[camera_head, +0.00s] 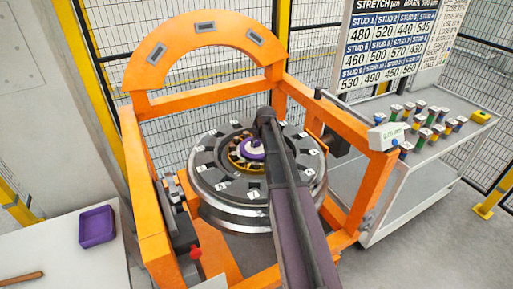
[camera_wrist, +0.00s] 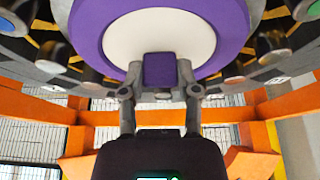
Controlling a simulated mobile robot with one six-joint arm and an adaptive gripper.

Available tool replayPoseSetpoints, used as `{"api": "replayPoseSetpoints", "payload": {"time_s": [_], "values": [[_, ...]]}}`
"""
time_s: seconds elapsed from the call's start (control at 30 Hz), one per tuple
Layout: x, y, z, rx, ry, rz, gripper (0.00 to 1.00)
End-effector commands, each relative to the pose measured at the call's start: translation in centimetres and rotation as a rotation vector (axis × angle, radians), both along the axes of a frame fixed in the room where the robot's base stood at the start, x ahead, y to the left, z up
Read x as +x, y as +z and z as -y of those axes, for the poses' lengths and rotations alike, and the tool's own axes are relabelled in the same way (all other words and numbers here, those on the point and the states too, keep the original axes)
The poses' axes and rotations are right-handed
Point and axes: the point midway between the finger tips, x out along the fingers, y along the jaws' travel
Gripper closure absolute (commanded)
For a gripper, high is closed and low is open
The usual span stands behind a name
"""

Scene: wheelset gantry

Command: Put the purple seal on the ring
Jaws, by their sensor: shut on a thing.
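The purple seal (camera_wrist: 90,30) is a round disc with a white middle and a small purple grip block. It fills the top of the wrist view. My gripper (camera_wrist: 160,78) is shut on that block, one finger on each side. In the head view the seal (camera_head: 252,148) is small and purple-and-white, over the centre of the large dark ring (camera_head: 205,167) with white number tags. A yellow-and-brown inner band shows around the seal. My arm covers part of the ring and hides the gripper there. I cannot tell whether the seal touches the ring.
An orange gantry frame (camera_head: 153,215) surrounds the wheelset. A grey cart (camera_head: 395,185) at the right carries several coloured pieces below a number board (camera_head: 385,50). A purple tray (camera_head: 97,227) stands on the white table (camera_head: 60,255) at the left.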

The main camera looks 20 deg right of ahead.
Motion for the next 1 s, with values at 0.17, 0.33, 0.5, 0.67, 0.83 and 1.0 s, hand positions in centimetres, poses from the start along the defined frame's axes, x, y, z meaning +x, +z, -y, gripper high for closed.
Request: {"api": "replayPoseSetpoints", "payload": {"time_s": [0.17, 0.33, 0.5, 0.67, 0.83, 1.0], "values": [[-0.01, -0.56, 0.01, 0.000, 0.000, 0.000, 1.00], [-0.01, -0.48, 0.03, 0.000, 0.000, 0.000, 1.00], [-0.01, -0.63, 0.04, 0.000, 0.000, 0.000, 1.00], [-0.01, -0.77, 0.05, 0.000, -0.001, 0.000, 0.43], [-0.02, -0.77, 0.06, 0.000, -0.001, 0.000, 0.24], [-0.02, -0.77, 0.07, 0.000, -0.001, 0.000, 0.24]]}}
